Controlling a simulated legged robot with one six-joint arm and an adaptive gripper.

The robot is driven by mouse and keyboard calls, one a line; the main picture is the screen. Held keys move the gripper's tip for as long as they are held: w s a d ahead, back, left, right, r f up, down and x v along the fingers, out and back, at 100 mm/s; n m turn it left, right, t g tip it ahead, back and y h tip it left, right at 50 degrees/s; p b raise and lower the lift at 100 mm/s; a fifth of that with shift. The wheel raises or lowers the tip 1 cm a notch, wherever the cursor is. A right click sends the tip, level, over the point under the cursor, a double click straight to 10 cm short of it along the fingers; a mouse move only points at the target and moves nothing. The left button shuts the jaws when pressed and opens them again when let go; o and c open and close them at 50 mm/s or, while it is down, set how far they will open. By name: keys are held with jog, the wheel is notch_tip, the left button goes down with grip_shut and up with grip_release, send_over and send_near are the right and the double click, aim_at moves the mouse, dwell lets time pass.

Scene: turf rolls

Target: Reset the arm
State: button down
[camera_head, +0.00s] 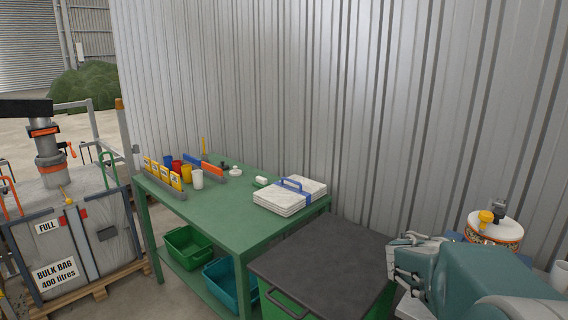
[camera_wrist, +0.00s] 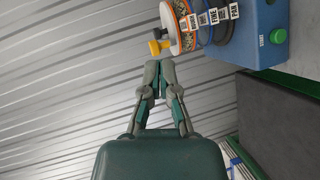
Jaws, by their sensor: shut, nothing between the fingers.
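My gripper (camera_wrist: 157,72) is teal and grey. In the wrist view its two fingers meet at the tips, with nothing between them. In the head view my gripper (camera_head: 392,262) and the teal arm reach in from the lower right. The gripper is beside the right edge of a dark-topped green box (camera_head: 325,262). It appears to be in the air, touching nothing that I can see.
A green table (camera_head: 225,212) holds cups, a rack of yellow cards and a strapped white stack (camera_head: 290,197). Bins sit below. A patterned round device (camera_head: 495,228) on a blue base (camera_wrist: 262,35) stands right. A bulk bag (camera_head: 75,240) is left; a corrugated wall runs behind.

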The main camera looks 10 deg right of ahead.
jog(key=s+a+f+t+y, duration=0.1)
jog(key=s+a+y, duration=0.3)
jog(key=a, duration=0.7)
jog(key=s+a+f+t+y, duration=0.1)
jog(key=s+a+y, duration=0.3)
jog(key=a, duration=0.8)
jog(key=s+a+f+t+y, duration=0.1)
jog(key=s+a+f+y, duration=0.2)
jog(key=a+y, duration=0.4)
jog(key=s+a, duration=0.1)
jog(key=a, duration=0.3)
jog(key=shift+s+a+f, duration=0.15)
jog(key=shift+s+a, duration=0.1)
jog(key=shift+s, duration=0.1)
jog(key=shift+d, duration=0.1)
